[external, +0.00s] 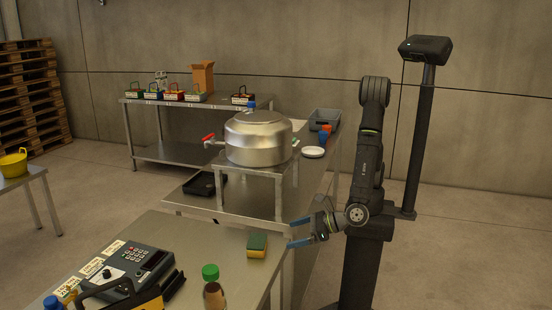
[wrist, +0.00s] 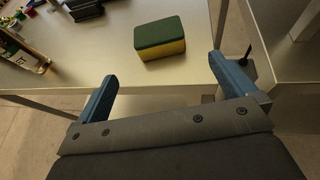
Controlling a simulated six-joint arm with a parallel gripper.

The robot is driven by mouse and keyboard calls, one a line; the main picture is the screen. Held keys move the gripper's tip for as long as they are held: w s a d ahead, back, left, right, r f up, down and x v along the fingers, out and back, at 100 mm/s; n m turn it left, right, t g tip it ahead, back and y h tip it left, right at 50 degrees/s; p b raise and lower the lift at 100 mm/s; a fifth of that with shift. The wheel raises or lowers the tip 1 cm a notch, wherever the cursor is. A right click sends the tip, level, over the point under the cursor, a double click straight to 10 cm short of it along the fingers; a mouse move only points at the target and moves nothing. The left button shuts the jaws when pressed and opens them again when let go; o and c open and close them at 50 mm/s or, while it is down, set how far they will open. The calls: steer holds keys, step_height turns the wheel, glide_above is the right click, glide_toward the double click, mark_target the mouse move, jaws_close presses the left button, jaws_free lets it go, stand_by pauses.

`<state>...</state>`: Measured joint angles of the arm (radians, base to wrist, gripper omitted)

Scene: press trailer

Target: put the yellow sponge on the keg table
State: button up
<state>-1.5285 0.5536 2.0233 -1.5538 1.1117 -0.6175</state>
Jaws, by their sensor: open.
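The yellow sponge (external: 256,250) with a green top lies on the front steel table, near its right edge. In the wrist view the sponge (wrist: 162,46) sits ahead of and between my two blue fingers. My gripper (external: 291,233) is open and empty, just right of the sponge, pointing left towards it; it also shows in the wrist view (wrist: 161,68). The keg table (external: 306,203) is the steel table behind, with a large silver keg (external: 258,139) standing on a raised steel stand (external: 252,175).
The keg table holds a black tray (external: 201,184), a white plate (external: 313,152), blue cups (external: 324,136) and a grey bin (external: 325,117). Its right strip has bare room.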

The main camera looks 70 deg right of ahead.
steer(key=shift+v, duration=1.3)
glide_toward(252, 243)
steer(key=x, duration=0.3)
steer(key=d+x, duration=0.1)
steer(key=x, duration=0.1)
steer(key=shift+w+a+f, duration=0.1)
steer(key=shift+f, duration=0.15)
steer(key=shift+d+f+x, duration=0.15)
steer(key=shift+x, duration=1.2)
steer(key=shift+d+f+x, duration=0.1)
steer(key=shift+d+x, duration=0.05)
steer(key=shift+x, duration=1.2)
steer(key=shift+c, duration=0.2)
steer(key=c, duration=0.9)
